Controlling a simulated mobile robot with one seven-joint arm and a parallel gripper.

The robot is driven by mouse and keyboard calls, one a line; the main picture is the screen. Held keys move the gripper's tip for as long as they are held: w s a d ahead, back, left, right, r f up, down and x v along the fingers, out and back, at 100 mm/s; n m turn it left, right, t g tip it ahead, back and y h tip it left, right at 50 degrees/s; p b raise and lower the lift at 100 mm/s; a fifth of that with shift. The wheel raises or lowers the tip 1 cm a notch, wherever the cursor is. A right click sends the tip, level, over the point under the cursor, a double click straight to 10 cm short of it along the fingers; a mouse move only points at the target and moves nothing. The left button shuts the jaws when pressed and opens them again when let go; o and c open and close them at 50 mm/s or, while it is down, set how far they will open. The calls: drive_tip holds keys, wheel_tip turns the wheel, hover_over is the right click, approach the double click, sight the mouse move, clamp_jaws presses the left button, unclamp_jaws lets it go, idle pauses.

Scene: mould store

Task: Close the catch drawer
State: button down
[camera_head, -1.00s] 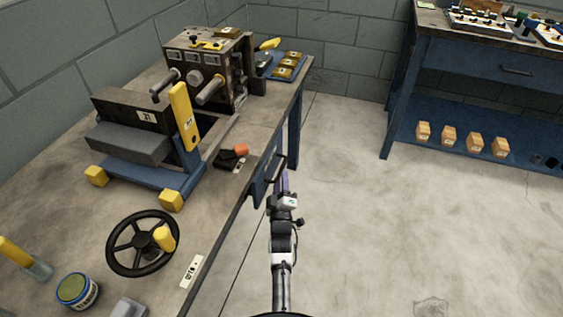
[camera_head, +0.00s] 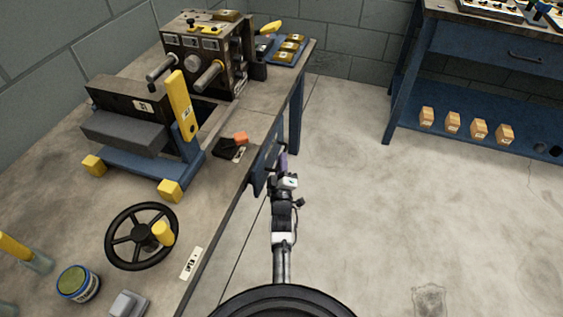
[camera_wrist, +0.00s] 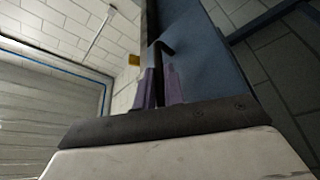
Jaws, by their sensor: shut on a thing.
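The catch drawer's blue front (camera_head: 261,174) shows under the right edge of the workbench (camera_head: 225,205). It stands a little out from the edge; how far the drawer is open is hard to tell. My gripper (camera_head: 283,158) reaches in from below at the drawer front, its purple fingers upright. In the wrist view, the fingers (camera_wrist: 160,76) are close together at the dark drawer handle (camera_wrist: 168,46), beside a large blue face (camera_wrist: 210,60). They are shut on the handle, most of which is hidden.
The bench carries a control box (camera_head: 205,55), a blue-framed press (camera_head: 150,160), a black handwheel (camera_head: 124,238) and a dark block with an orange piece (camera_head: 240,138). A second blue bench (camera_head: 475,45) stands at the back right. The floor (camera_head: 400,210) between is clear.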

sight(270, 159)
drive_tip(key=shift+w+a, duration=0.1)
drive_tip(key=shift+a, duration=0.05)
drive_tip(key=shift+w+a+r, duration=0.1)
drive_tip(key=shift+w+a, duration=0.2)
drive_tip(key=shift+a, duration=0.6)
drive_tip(key=shift+w+a, duration=0.25)
drive_tip(key=shift+a, duration=0.6)
drive_tip(key=c, duration=1.5)
unclamp_jaws()
drive_tip(key=shift+a, duration=0.1)
drive_tip(key=shift+f, duration=0.2)
